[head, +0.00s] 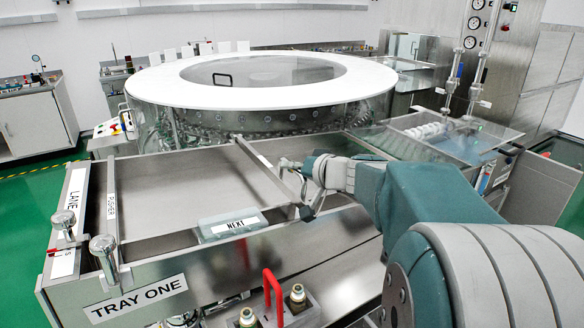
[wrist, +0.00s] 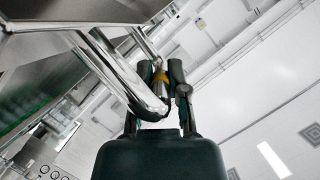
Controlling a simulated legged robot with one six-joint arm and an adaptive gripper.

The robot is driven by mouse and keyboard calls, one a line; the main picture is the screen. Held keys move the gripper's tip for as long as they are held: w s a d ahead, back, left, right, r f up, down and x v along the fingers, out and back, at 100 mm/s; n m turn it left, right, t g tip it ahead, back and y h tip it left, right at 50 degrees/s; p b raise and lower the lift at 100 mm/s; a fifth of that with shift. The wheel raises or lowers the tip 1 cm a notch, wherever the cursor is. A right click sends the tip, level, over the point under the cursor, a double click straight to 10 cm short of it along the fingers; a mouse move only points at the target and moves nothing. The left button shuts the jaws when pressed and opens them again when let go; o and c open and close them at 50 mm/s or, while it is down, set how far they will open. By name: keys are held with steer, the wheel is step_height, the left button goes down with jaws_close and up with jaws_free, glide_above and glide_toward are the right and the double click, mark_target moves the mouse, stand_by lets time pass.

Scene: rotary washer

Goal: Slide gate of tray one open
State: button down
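Tray one (head: 160,265) is a long steel tray with a "TRAY ONE" label on its front wall. A thin steel divider (head: 262,164), which looks like the gate, runs slantwise across the tray and ends near my gripper. My gripper (head: 310,192) is at the near end of this divider, above the tray's front edge. In the wrist view, my gripper's fingers (wrist: 162,78) stand apart, with the rounded end of a polished metal bar (wrist: 150,103) between or just in front of them. I cannot tell whether they touch it. My arm hides part of the tray's right side.
A round washer with a white ring top (head: 150,85) stands behind the tray. A "NEXT" plate (head: 232,224), a pusher strip (head: 111,195) and metal knobs (head: 103,246) are at the tray's left and front. A red handle (head: 272,290) stands in front. Clear covers (head: 440,135) are at right.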

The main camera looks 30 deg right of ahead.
step_height(320, 180, up, 12)
steer(key=d, duration=0.1)
steer(key=shift+d, duration=0.15)
stand_by(0.3)
steer(key=shift+r, duration=0.1)
steer(key=c, duration=0.8)
jaws_free()
steer(key=shift+o, duration=0.8)
steer(key=v, duration=1.1)
steer(key=shift+s+d, duration=0.2)
steer(key=shift+s, duration=0.2)
